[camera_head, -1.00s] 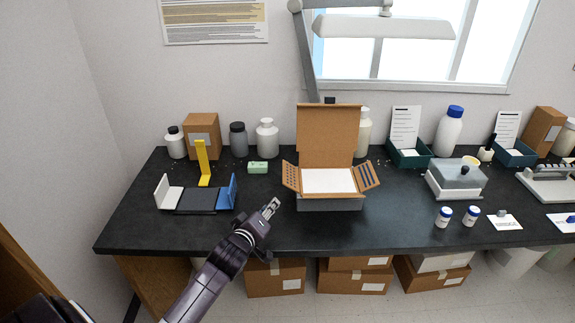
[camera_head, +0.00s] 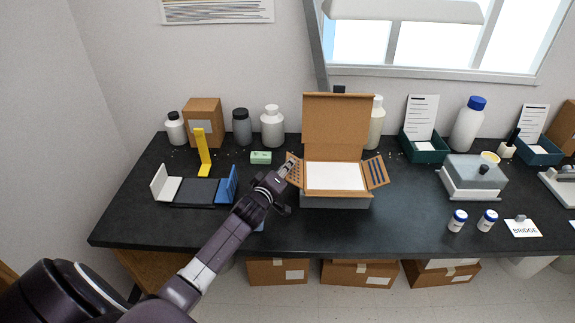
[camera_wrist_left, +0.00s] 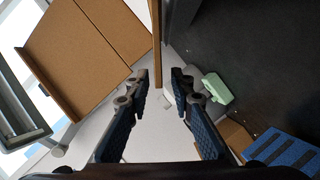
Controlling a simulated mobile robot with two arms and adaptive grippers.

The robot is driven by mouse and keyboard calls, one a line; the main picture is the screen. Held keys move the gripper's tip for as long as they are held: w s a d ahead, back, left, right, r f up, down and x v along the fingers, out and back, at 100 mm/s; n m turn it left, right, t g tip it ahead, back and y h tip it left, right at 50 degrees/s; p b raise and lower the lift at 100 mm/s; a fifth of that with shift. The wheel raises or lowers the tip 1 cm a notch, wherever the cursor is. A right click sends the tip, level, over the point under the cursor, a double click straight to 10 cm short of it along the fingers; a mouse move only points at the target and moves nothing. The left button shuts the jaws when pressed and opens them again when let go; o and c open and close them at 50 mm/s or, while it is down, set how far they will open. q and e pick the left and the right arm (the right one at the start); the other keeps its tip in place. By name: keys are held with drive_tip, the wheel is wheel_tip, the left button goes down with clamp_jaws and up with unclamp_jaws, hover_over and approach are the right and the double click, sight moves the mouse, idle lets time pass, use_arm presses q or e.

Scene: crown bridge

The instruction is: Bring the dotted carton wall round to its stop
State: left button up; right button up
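The brown carton (camera_head: 340,200) stands open on the dark bench with its back lid (camera_head: 336,125) raised. Its dotted wall (camera_head: 293,170) is the left side flap, leaning outward, partly hidden by my left gripper (camera_head: 290,166). The striped wall (camera_head: 377,171) leans outward on the right. In the left wrist view the fingers of my left gripper (camera_wrist_left: 159,88) are apart. A thin brown edge, apparently the dotted wall (camera_wrist_left: 157,45), runs in between the fingertips; I cannot tell whether they touch it. My right gripper is not in view.
Left of the carton are a blue-and-white hinged piece (camera_head: 194,191), a yellow bracket (camera_head: 202,155) and a green block (camera_head: 261,157). Bottles stand behind. A grey-lidded box (camera_head: 475,178) and two small vials (camera_head: 457,220) are to the right.

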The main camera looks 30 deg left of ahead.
use_arm(q)
drive_tip(key=shift+x, duration=1)
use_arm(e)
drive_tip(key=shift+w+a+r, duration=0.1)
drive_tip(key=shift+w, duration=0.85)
use_arm(q)
drive_tip(key=shift+c, duration=0.2)
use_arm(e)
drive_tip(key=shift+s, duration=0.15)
use_arm(q)
clamp_jaws()
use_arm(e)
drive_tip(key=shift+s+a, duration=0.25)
